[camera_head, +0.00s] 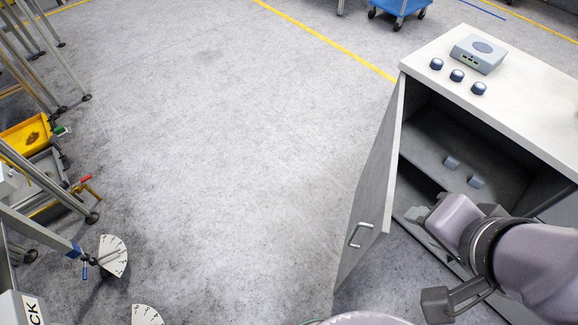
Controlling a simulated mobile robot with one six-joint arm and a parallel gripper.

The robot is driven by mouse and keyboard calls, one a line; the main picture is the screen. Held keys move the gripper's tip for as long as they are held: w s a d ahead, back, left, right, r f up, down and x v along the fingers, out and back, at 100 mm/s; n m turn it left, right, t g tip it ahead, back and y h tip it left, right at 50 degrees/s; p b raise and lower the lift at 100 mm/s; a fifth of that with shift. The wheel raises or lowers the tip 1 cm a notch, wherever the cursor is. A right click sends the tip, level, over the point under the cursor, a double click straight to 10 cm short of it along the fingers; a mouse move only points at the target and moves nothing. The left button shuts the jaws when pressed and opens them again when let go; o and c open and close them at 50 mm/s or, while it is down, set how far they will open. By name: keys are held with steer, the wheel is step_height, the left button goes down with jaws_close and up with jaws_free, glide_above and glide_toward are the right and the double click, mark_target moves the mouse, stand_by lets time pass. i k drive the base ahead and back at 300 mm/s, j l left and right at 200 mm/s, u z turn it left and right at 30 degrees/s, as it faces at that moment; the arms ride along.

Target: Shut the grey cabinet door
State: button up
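The grey cabinet (455,120) stands at the right with a pale top. Its door (375,190) is hinged at the cabinet's left front edge and stands wide open, swung out toward the camera. A bar handle (359,236) is on the door's face near its free edge. My gripper (420,213) is at the lower right, in front of the open cabinet and to the right of the door. It appears apart from the door and the handle. Its fingertips are small and partly hidden by my arm, so I cannot tell whether it is open.
Several dark knobs (457,75) and a grey box (478,53) sit on the cabinet top. Small grey blocks (452,162) lie on the inner shelf. Metal frames and a yellow bin (28,135) stand at the left. The floor (220,150) left of the door is clear.

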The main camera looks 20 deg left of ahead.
mark_target(368, 226)
steer(key=j+u, duration=0.1)
steer(key=j, duration=0.25)
steer(key=i+l+u, duration=0.1)
steer(key=l+u, duration=0.35)
steer(key=l, duration=0.15)
steer(key=l+u, duration=0.45)
steer(key=l, duration=0.15)
